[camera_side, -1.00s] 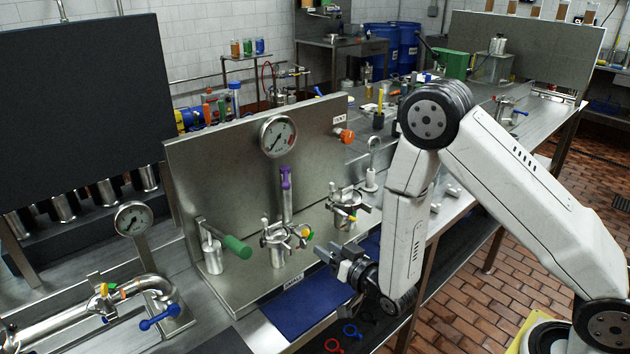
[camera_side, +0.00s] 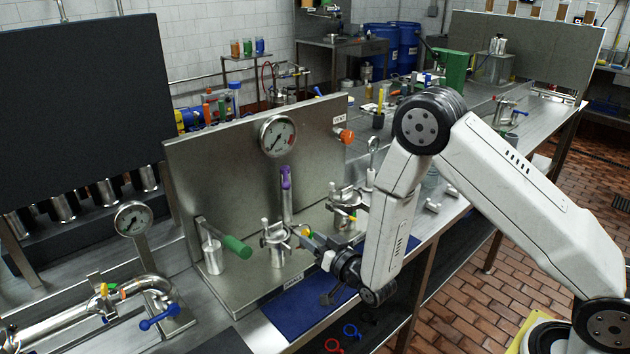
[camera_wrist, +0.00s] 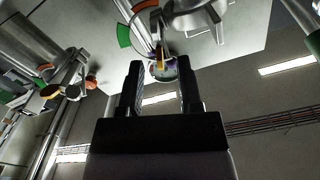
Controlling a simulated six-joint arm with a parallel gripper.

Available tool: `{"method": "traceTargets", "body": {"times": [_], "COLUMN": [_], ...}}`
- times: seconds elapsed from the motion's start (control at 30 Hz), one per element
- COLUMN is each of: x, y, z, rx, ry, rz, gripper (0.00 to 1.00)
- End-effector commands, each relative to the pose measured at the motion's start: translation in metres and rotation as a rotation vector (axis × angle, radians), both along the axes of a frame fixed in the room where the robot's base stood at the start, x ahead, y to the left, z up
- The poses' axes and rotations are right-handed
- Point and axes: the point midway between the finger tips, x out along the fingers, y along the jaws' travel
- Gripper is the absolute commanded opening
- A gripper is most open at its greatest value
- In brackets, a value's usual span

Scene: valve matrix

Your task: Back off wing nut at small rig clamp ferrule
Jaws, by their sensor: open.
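A steel clamp ferrule (camera_side: 275,240) stands on an upright stub in front of the metal back plate in the side view. An orange-yellow wing nut (camera_side: 304,231) shows at its right side. My gripper (camera_side: 303,241) is open close to that nut, coming from the right, and partly covers the clamp's right side. In the wrist view, my gripper's two fingers (camera_wrist: 160,66) are apart, with a yellow-orange piece (camera_wrist: 160,58) visible between or just beyond their tips. I cannot tell whether they touch it. A second clamp ferrule (camera_side: 344,200) with a yellow part stands behind, to the right.
A green-handled valve (camera_side: 236,246) stands left of the clamp, and a purple-handled one (camera_side: 286,180) behind it. A pressure gauge (camera_side: 278,136) sits on the back plate (camera_side: 220,170). A blue mat (camera_side: 305,305) lies in front. A pipe with another clamp (camera_side: 105,298) is at left.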

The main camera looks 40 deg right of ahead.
Motion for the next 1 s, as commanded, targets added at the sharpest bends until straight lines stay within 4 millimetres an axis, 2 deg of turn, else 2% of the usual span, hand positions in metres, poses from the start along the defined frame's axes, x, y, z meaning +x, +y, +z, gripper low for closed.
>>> {"method": "traceTargets", "body": {"times": [0.1,0.3,0.67,0.7,0.77,0.8,0.83,1.0], "x": [0.013,0.027,0.031,0.03,0.03,0.03,0.03,0.03], "y": [0.0,0.0,0.0,0.0,0.0,0.0,0.0,0.0], "z": [0.0,0.0,0.0,0.0,0.0,0.0,0.0,-0.001], "rx": [0.0,-0.001,-0.001,-0.001,-0.001,-0.001,-0.001,-0.001], "ry": [-0.001,0.001,0.002,0.002,0.002,0.002,0.002,0.003], "rz": [0.0,0.0,0.001,0.001,0.001,0.001,0.001,0.001], "gripper": [0.45,0.45,0.45,0.39,0.2,0.07,0.0,0.0]}}
